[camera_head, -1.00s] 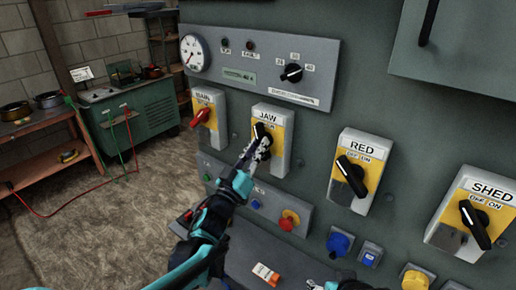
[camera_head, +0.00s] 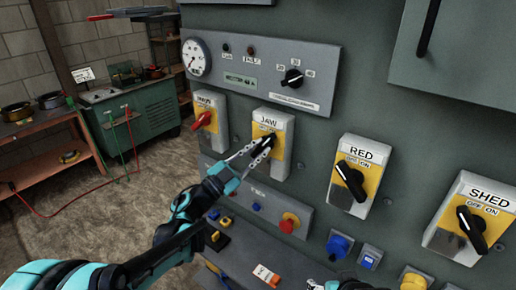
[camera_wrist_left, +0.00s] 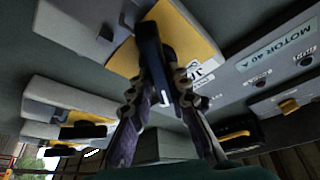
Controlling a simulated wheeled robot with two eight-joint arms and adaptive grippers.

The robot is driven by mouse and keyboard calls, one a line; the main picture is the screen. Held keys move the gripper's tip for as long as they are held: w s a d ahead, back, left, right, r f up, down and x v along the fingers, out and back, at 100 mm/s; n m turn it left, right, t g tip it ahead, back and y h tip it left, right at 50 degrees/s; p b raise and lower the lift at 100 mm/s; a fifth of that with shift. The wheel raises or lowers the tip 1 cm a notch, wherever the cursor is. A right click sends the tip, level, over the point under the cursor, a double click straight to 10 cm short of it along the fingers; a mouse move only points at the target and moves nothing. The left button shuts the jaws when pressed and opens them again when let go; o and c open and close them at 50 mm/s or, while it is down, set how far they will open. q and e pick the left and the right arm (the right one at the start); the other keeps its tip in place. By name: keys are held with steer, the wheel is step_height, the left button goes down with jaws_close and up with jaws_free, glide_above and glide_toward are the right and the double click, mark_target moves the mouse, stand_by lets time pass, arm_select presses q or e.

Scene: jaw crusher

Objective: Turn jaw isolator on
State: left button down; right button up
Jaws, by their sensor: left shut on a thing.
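The jaw isolator is a grey box with a yellow plate labelled JAW (camera_head: 270,120) on the panel, left of the RED isolator. Its black knob (camera_head: 268,140) tilts with its upper end to the right, unlike the RED and SHED knobs. My left gripper (camera_head: 253,152) reaches up from below with its two fingers around the knob. In the left wrist view, the dark knob (camera_wrist_left: 152,52) stands between the fingers (camera_wrist_left: 160,90), which are shut on it. The fingers partly cover the plate. A small part of what looks like my right gripper (camera_head: 318,285) shows at the bottom edge.
The RED isolator (camera_head: 358,175) and SHED isolator (camera_head: 475,215) are to the right. An isolator with a red handle (camera_head: 203,120) is close on the left. Below are a red emergency button (camera_head: 289,222) and a blue knob (camera_head: 339,245). A gauge panel (camera_head: 262,68) is above.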

arm_select(q)
steer(key=shift+r+m+g+p, duration=0.1)
steer(key=shift+m+g+p, duration=0.35)
steer(key=shift+m, duration=0.75)
steer(key=shift+g, duration=0.35)
steer(key=c, duration=1.4)
jaws_free()
steer(key=shift+c, duration=0.2)
steer(key=v, duration=1.2)
steer(key=shift+f, duration=0.25)
